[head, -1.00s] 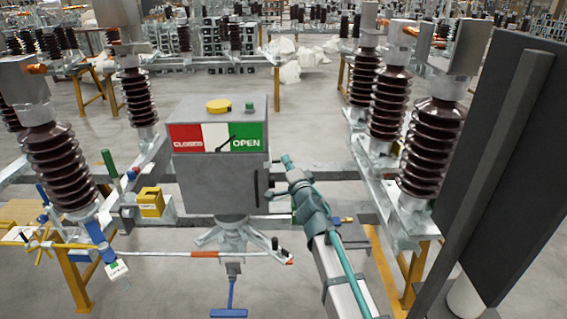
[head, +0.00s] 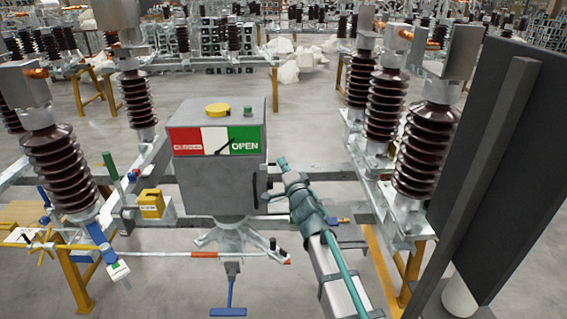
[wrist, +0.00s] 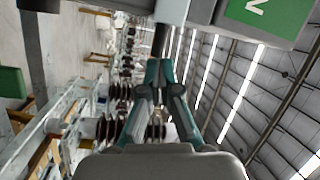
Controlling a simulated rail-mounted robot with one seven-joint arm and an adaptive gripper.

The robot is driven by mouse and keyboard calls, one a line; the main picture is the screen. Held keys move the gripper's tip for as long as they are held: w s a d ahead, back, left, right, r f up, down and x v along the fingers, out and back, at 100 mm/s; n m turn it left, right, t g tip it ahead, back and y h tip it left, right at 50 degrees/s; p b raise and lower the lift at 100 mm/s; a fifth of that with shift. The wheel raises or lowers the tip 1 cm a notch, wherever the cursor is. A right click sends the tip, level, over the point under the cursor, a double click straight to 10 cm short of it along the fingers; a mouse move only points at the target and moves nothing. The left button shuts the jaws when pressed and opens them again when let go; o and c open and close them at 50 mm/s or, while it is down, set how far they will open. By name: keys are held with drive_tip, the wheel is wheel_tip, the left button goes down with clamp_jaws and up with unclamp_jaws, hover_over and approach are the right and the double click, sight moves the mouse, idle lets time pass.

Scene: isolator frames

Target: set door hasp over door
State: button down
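The grey cabinet (head: 212,185) stands in the middle of the head view, with a red, white and green CLOSED/OPEN panel on its upper front. A thin dark handle-like bar (head: 255,188), possibly the door hasp, is at the right edge of its front. My gripper (head: 282,163) is just right of the cabinet; contact cannot be made out. In the wrist view my gripper (wrist: 162,68) has its teal fingers drawn together at the tips. A dark bar (wrist: 160,40) shows just past the tips, below the grey housing with the green panel (wrist: 268,12). Nothing is clearly held.
Brown ribbed insulators (head: 385,105) stand on a metal frame right of the cabinet, with more at the left (head: 58,165). A large dark panel (head: 510,150) fills the right side. A yellow block (head: 151,204) and a blue T-handle (head: 229,300) are near the cabinet.

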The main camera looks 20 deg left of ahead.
drive_tip(key=s+d+p, duration=0.1)
drive_tip(key=s+d, duration=0.4)
drive_tip(key=d, duration=0.3)
drive_tip(key=d+f+n+g+h, duration=0.1)
drive_tip(key=d+f+n+h, duration=0.1)
drive_tip(key=d+f+h, duration=0.45)
drive_tip(key=d+f+n+g+h, duration=0.1)
drive_tip(key=d+f+n+h, duration=0.15)
drive_tip(key=f, duration=0.65)
drive_tip(key=s+d+f+n+g+h+b, duration=0.1)
drive_tip(key=s+d+f+g+h, duration=0.15)
drive_tip(key=s+d+f, duration=0.5)
drive_tip(key=s+d+f+n+g+h, duration=0.2)
drive_tip(key=d+f+g, duration=0.2)
drive_tip(key=d+f, duration=0.75)
drive_tip(key=s+d+f+g+b, duration=0.1)
drive_tip(key=s+d+f+g, duration=0.3)
drive_tip(key=s+f, duration=0.4)
drive_tip(key=s+d+f+g+b, duration=0.2)
drive_tip(key=s+d+f+g, duration=0.2)
drive_tip(key=s+f, duration=0.5)
drive_tip(key=s+d+f+m+g+b, duration=0.1)
drive_tip(key=s+d+f+g, duration=0.3)
drive_tip(key=s+f, duration=0.5)
drive_tip(key=s+d+y, duration=0.1)
drive_tip(key=s+d, duration=0.1)
drive_tip(key=s, duration=0.9)
drive_tip(key=shift+s+g, duration=0.3)
drive_tip(key=shift+g, duration=0.05)
